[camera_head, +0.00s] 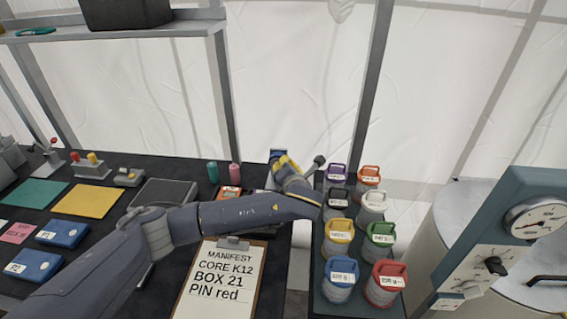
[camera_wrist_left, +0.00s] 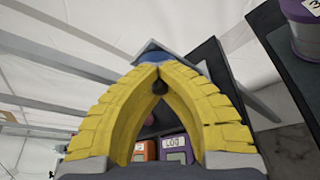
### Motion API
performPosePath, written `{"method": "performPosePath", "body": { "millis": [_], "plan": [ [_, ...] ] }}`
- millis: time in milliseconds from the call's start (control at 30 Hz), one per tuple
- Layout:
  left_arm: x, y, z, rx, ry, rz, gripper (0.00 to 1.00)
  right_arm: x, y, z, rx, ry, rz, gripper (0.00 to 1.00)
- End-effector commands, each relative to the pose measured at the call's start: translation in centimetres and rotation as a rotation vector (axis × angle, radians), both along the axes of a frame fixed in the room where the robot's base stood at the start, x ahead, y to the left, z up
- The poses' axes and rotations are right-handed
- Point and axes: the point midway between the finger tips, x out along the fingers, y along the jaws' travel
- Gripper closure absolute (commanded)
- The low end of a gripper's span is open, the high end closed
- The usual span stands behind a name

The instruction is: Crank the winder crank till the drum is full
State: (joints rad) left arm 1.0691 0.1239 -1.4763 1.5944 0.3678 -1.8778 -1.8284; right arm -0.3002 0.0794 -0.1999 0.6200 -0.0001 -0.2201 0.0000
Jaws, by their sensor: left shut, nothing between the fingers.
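The winder (camera_head: 277,154) stands at the back right of the dark table, mostly hidden behind my left gripper. A dark round knob (camera_head: 319,160), seemingly the crank handle, sticks out to the right of the gripper. My left gripper (camera_head: 283,161) is at the winder with its yellow fingers shut and empty. In the left wrist view the fingertips (camera_wrist_left: 158,70) meet in front of a blue part of the winder (camera_wrist_left: 152,54). Whether they touch it, and how full the drum is, I cannot tell. My right gripper is not in view.
Labelled canisters with coloured lids (camera_head: 338,230) stand on a rack right of the table. A manifest clipboard (camera_head: 222,278) lies under my left arm. A gauge panel (camera_head: 500,245) stands at the right. Two small bottles (camera_head: 235,171) stand left of the winder.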

Motion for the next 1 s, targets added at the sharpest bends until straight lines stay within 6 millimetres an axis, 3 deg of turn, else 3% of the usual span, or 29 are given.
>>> {"method": "performPosePath", "body": {
  "millis": [500,1000],
  "plan": [
    [-0.2,-0.7,-1.5,0.388,-0.071,0.000,1.00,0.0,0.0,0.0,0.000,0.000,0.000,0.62],
    [-0.2,-0.8,-2.1,0.510,-0.092,-0.001,1.00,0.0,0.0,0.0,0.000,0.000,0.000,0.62]
  ]
}}
